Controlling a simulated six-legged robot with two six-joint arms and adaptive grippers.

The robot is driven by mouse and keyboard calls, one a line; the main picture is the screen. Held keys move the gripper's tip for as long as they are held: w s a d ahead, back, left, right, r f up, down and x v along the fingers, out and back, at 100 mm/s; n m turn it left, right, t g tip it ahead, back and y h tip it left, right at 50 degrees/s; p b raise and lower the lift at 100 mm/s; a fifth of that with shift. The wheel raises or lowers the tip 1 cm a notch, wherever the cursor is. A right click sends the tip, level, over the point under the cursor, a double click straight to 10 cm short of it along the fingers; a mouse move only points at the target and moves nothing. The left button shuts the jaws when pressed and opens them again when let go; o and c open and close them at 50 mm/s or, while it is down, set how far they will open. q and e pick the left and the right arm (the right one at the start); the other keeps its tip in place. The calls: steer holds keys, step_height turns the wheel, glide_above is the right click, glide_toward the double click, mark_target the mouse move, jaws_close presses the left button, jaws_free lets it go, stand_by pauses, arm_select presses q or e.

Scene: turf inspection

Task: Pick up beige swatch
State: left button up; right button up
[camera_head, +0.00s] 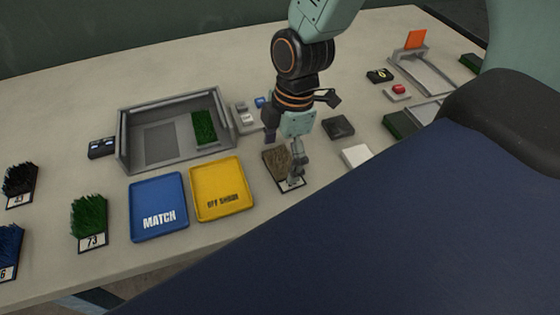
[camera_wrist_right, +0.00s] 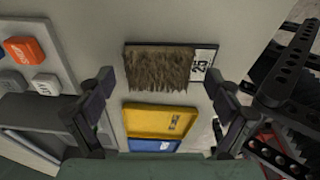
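The beige swatch (camera_head: 274,162) is a tuft of brown-beige turf on a dark-edged plate, lying on the table right of the yellow tray. In the wrist view the swatch (camera_wrist_right: 160,66) shows whole, with a white label reading 25 at its right end. My right gripper (camera_head: 284,150) hangs right over the swatch and hides part of it. In the wrist view its two fingers (camera_wrist_right: 162,95) are wide apart, with the swatch beyond and between them; nothing is held. My left gripper is not in view.
The yellow tray (camera_head: 222,187) and blue MATCH tray (camera_head: 158,207) lie left of the swatch. A grey box (camera_head: 130,145) holding a green swatch (camera_head: 204,127) stands behind them. A dark block (camera_head: 338,126) and a white block (camera_head: 356,156) lie to the right.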

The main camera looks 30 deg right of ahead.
mark_target(281, 159)
steer(key=shift+d, duration=0.1)
steer(key=c, duration=0.7)
step_height(281, 159, up, 10)
steer(key=p, duration=0.2)
steer(key=shift+w+p, duration=0.1)
steer(key=shift+p, duration=0.2)
